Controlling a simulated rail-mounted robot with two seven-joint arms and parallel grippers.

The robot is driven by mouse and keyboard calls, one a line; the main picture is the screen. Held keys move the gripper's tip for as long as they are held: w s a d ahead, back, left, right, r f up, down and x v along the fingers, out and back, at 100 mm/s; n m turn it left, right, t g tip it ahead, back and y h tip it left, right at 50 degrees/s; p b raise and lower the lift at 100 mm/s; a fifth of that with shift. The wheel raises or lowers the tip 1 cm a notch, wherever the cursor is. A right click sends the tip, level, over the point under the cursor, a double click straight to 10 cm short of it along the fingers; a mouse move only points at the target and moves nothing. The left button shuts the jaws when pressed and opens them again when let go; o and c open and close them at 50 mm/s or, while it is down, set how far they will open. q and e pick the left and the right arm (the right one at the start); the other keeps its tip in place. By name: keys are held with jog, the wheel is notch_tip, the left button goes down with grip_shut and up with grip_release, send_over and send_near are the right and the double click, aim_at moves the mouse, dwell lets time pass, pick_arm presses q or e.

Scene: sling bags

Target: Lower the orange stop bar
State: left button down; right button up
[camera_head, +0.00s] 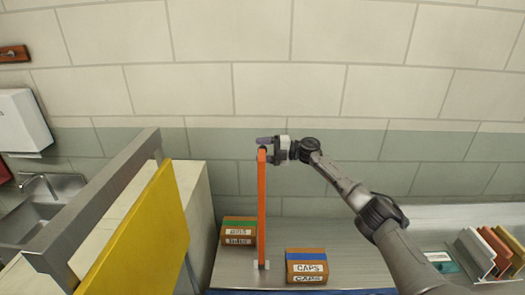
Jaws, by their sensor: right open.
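My left gripper is not in view.
A box with a green band (239,230) stands just left of the bar's foot, and a CAPS box (307,267) just right of it. A yellow panel (145,240) and grey metal beam (95,205) stand at left. Upright coloured items (490,252) are at far right.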

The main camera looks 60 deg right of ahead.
jog(key=shift+c, duration=0.2)
grip_shut()
